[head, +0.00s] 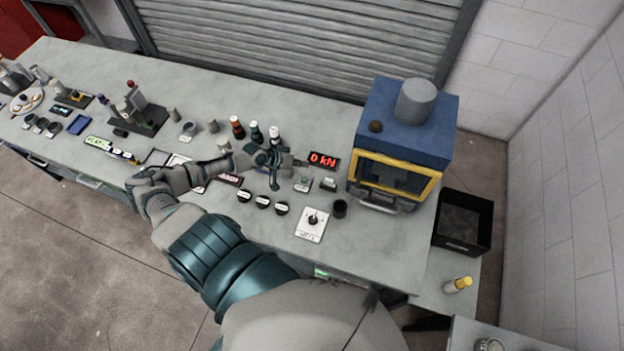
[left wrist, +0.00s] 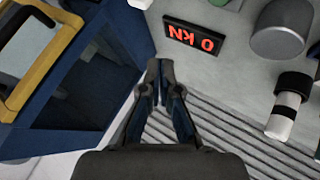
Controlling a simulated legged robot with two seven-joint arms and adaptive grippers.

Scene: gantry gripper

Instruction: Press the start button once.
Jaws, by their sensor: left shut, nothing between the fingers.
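A small white box with a green button (head: 304,179) stands on the grey bench in the head view, just in front of the red "0 kN" display (head: 324,161). Its label is too small to read, so I cannot confirm it as the start button. My left gripper (head: 304,163) is shut and empty, its tips just behind the green button and left of the display. My right gripper is not in view.
A blue press with a yellow frame (head: 398,172) stands to the right. A white-topped box (head: 328,184) is right of the green button. A dial plate (head: 312,224), several black knobs (head: 262,201) and a dark cup (head: 340,208) lie in front. Bottles (head: 237,127) stand behind the arm.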

